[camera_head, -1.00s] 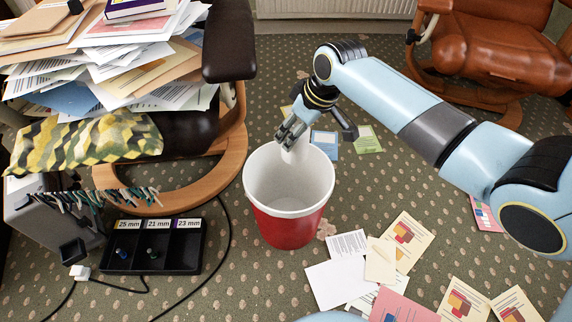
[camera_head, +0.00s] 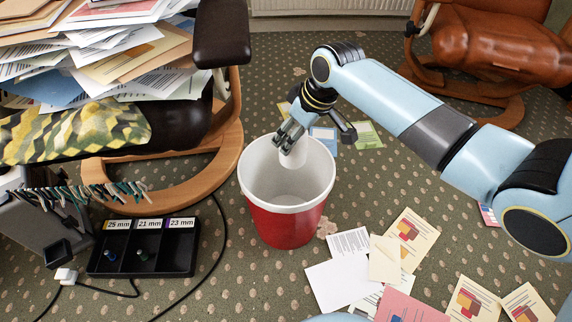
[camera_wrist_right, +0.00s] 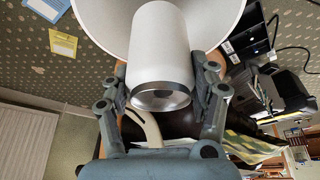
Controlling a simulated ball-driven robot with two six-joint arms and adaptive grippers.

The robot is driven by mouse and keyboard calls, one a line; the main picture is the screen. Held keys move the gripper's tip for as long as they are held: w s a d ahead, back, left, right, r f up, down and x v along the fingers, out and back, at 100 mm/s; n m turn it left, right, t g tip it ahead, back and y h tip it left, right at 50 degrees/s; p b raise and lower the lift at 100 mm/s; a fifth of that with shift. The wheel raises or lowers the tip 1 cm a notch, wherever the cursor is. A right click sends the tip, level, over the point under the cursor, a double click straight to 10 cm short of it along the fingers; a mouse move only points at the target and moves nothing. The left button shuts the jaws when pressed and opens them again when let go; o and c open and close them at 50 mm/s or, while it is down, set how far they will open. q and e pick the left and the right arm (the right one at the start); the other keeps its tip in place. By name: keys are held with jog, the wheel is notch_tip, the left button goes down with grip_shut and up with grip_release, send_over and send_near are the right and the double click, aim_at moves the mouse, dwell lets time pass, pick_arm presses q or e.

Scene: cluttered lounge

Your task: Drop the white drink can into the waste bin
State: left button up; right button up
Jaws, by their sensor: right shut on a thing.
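The white drink can (camera_head: 295,157) is in my right gripper (camera_head: 290,140), at the upper rim of the waste bin. In the right wrist view the can (camera_wrist_right: 158,45) sits between the two fingers of the right gripper (camera_wrist_right: 163,95), its metal end towards the camera. The waste bin (camera_head: 285,228) is red outside with a white rim and inside, and stands upright on the carpet. The can overlaps the bin's far inner wall in the head view, and the bin's white wall (camera_wrist_right: 222,15) shows behind it in the wrist view. My left gripper is not in view.
A black sorting tray (camera_head: 143,262) with labelled compartments lies left of the bin, with cables beside it. A paper-laden chair (camera_head: 165,185) with a wooden base stands at the left. Papers (camera_head: 340,283) and cards cover the carpet right of the bin. A brown leather chair (camera_head: 500,45) stands at the back right.

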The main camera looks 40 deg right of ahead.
jog(key=o, duration=1.1)
jog(key=v, duration=1.2)
jog(key=shift+s, duration=0.1)
